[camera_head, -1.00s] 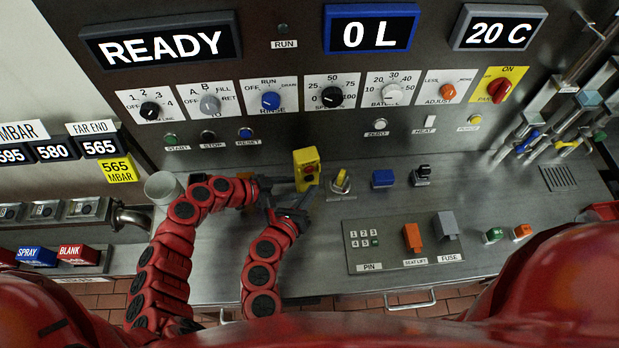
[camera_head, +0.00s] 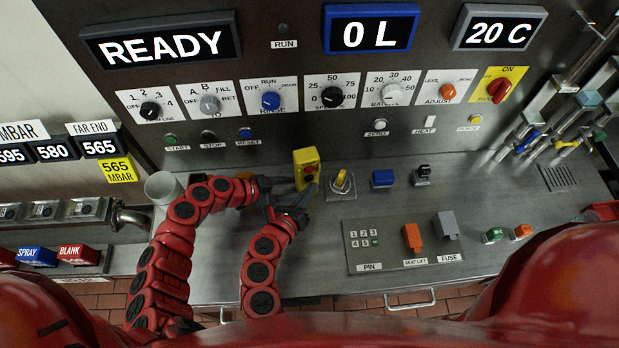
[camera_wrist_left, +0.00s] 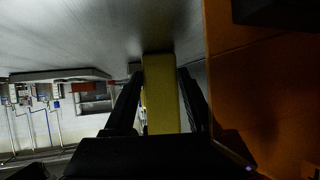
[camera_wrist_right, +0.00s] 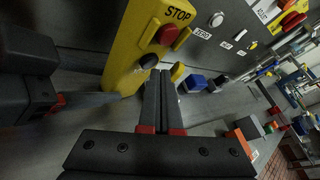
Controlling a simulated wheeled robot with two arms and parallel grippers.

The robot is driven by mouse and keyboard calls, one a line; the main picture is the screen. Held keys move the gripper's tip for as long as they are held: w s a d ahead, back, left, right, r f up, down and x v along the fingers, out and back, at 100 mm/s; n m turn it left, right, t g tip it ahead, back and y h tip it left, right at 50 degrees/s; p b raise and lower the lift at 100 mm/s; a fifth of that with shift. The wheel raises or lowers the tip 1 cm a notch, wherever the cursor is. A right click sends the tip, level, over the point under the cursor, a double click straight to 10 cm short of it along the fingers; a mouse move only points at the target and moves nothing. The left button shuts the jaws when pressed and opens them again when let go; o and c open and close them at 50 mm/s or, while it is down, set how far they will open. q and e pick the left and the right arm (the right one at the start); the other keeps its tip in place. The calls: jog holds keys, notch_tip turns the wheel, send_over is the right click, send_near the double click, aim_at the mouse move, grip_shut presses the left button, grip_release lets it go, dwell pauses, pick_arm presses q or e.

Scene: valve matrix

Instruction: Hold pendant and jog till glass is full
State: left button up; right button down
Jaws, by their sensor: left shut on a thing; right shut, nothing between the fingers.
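The yellow pendant (camera_head: 307,170) stands upright above the steel worktop, with a red button above a dark one. In the right wrist view the pendant (camera_wrist_right: 139,42) shows a STOP label over its red button (camera_wrist_right: 168,34) and a black button (camera_wrist_right: 149,61) below. My left gripper (camera_head: 296,184) is shut on the pendant; the left wrist view shows its yellow body (camera_wrist_left: 161,92) between the fingers. My right gripper (camera_wrist_right: 160,75) is shut and empty, its tips close to the black button; I cannot tell if they touch. No glass is clearly identifiable.
Displays read READY (camera_head: 165,47), 0 L (camera_head: 370,31) and 20 C (camera_head: 498,30). A yellow-handled switch (camera_head: 342,184) stands just right of the pendant. A grey open-topped cylinder (camera_head: 163,188) stands at left. A PIN panel (camera_head: 370,250) lies to the front right.

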jog(key=shift+w+a, duration=0.1)
jog(key=shift+w, duration=0.6)
dwell(0.7)
jog(key=shift+s, duration=0.1)
dwell(2.2)
jog(key=shift+s+d, duration=0.2)
jog(key=shift+s, duration=0.7)
jog(key=shift+s+d, duration=0.25)
jog(key=shift+s, duration=1)
jog(key=shift+s+d, duration=0.2)
jog(key=shift+s, duration=1.05)
dwell(0.9)
